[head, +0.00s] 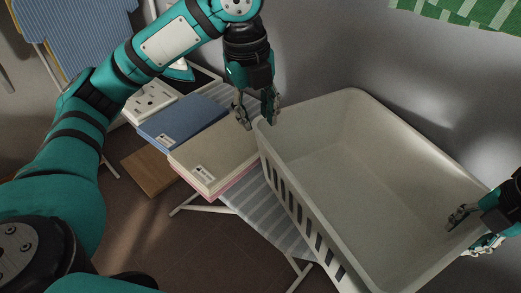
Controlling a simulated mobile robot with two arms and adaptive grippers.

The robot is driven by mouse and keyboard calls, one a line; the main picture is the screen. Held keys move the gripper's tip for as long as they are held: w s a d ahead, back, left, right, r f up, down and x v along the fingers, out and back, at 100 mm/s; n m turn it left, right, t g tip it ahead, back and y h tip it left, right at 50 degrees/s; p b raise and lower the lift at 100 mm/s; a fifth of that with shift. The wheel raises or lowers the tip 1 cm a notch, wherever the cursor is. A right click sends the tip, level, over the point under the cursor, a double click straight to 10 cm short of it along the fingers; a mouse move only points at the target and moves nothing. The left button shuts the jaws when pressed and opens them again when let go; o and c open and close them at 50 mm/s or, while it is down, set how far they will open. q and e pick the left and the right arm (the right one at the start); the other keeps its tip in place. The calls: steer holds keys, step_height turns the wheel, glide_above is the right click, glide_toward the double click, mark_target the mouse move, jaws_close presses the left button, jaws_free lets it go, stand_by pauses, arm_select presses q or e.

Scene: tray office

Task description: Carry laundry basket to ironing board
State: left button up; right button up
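The laundry basket (350,168) is a large pale, empty tub with slotted sides, in the middle and right of the head view. My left gripper (258,122) points down at its far left corner, with fingers on either side of the rim. My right gripper (470,232) comes in from the right edge, its fingers around the opposite rim. Both look shut on the rim, though the contact is small in view. The ironing board (258,205) has a pale striped top and thin white legs; the basket overlaps and hides part of it. The basket's bottom is hidden.
Folded stacks lie at the left: a beige one (212,157) and a blue one (183,122), beside a white box (150,100). A brown box (148,172) is on the dark floor. Blue striped cloth (75,30) hangs upper left. The grey wall is close behind the basket.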

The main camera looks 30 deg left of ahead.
step_height(320, 180, up, 12)
steer(key=d, duration=0.1)
steer(key=shift+s, duration=0.4)
steer(key=shift+d+f, duration=0.1)
stand_by(0.5)
